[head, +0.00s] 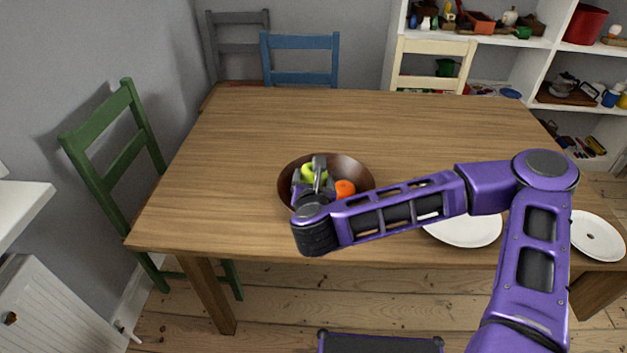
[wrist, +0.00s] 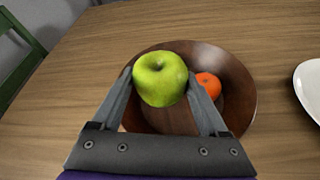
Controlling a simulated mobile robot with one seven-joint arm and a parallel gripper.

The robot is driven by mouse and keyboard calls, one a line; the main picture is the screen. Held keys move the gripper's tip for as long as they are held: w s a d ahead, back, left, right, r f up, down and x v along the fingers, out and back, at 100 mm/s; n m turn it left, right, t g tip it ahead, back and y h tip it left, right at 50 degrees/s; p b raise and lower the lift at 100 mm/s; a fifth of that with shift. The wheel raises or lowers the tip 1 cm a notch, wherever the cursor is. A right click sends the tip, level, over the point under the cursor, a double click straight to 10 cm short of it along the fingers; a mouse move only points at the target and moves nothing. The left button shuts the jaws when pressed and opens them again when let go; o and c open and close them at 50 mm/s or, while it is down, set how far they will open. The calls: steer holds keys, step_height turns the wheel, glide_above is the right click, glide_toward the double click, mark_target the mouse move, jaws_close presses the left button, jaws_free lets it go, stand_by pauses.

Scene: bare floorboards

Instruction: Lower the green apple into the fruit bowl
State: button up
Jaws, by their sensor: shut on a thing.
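The green apple (wrist: 161,79) is between the fingers of my gripper (wrist: 160,88), which is shut on it. In the wrist view the apple overlaps the left part of the brown fruit bowl (wrist: 239,83). In the head view the apple (head: 309,174) shows over the bowl (head: 361,168), partly hidden behind my gripper (head: 314,172). I cannot tell whether the apple touches the bowl's inside. An orange fruit (wrist: 208,86) lies in the bowl to the right of the apple; it also shows in the head view (head: 345,188).
The bowl stands on a wooden table (head: 240,130), clear to its left and behind. A white plate (head: 466,229) lies to the right, partly behind my arm, and another plate (head: 597,236) is at the right end. Chairs, including a green one (head: 113,135), stand around the table.

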stand_by(0.5)
steer(key=shift+f+b, duration=0.65)
steer(key=shift+f, duration=1.3)
steer(key=shift+f, duration=1.6)
steer(key=o, duration=1.3)
steer(key=shift+s+d, duration=0.1)
